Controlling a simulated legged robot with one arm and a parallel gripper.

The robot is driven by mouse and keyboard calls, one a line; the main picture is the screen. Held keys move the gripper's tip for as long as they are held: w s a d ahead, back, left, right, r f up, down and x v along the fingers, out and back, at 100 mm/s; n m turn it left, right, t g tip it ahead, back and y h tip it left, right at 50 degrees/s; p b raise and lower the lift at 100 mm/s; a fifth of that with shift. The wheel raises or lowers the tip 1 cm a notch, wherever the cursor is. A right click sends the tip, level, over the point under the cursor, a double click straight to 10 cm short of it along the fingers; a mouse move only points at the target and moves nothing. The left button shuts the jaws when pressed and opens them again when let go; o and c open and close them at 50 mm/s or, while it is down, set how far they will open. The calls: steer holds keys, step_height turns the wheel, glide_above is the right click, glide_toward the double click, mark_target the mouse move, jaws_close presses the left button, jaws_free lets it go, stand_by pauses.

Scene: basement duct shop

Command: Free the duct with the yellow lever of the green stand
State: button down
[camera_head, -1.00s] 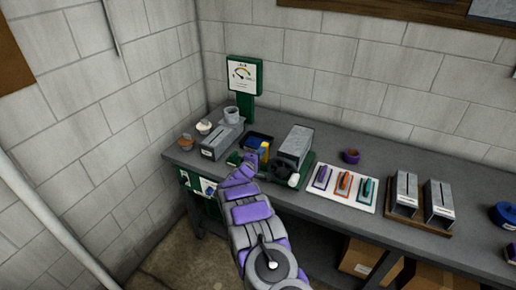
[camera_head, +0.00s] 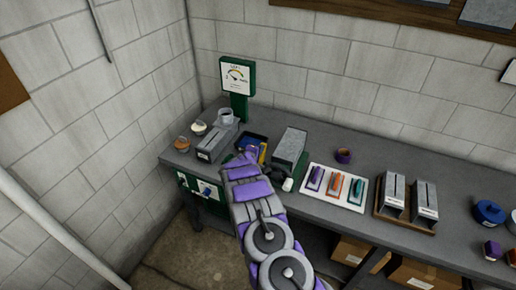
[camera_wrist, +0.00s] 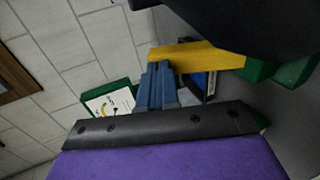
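The green stand (camera_head: 304,160) sits on the bench and bears a grey metal duct (camera_head: 291,146). A yellow bar, which looks like the lever (camera_wrist: 205,55), crosses the upper middle of the wrist view, with green parts (camera_wrist: 268,70) at its right end. In the head view my arm hides most of the gripper and the stand's near left side.
A grey box (camera_head: 211,146), small cups and a green gauge post (camera_head: 237,85) stand further left. A white board (camera_head: 334,201) with coloured tools and a rack (camera_head: 405,213) are to the right.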

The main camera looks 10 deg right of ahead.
steer(key=shift+w+d+r, duration=0.1)
steer(key=shift+d+r, duration=0.05)
steer(key=shift+d, duration=0.1)
stand_by(0.4)
steer(key=shift+a, duration=0.1)
